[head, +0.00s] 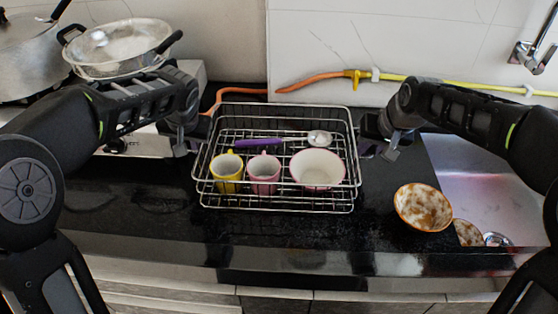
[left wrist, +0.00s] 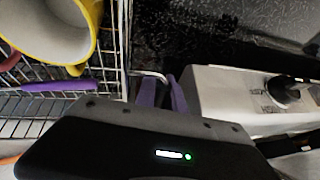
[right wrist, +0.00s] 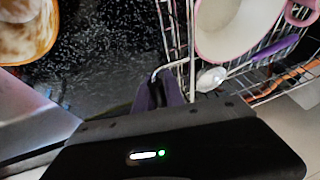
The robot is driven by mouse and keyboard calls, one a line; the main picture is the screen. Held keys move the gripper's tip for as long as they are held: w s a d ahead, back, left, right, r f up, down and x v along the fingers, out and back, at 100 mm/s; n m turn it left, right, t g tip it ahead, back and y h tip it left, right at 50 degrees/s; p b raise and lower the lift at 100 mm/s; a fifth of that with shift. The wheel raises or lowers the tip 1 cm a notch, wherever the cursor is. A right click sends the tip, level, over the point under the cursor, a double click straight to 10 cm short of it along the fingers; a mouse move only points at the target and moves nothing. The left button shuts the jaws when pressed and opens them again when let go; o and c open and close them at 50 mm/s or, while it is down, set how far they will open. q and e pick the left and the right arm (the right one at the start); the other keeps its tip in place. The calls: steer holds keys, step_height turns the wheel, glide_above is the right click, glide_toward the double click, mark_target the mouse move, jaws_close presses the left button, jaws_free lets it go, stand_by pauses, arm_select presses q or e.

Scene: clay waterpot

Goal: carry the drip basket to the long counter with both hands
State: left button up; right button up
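The drip basket (head: 278,209), a wire rack, stands level on the black counter.
A brown-stained bowl (head: 423,208) sits to the right by the steel sink (head: 485,190), with more dishes in it. Pots (head: 118,47) stand on the stove at the left. An orange and yellow hose (head: 325,80) runs behind the basket. Bare counter lies in front.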

arm_select(q)
jaws_close()
arm_select(e)
jaws_close()
arm_select(q)
steer(key=shift+w+r, duration=0.1)
steer(key=shift+r, duration=0.1)
arm_select(e)
steer(key=shift+w+r, duration=0.15)
stand_by(0.6)
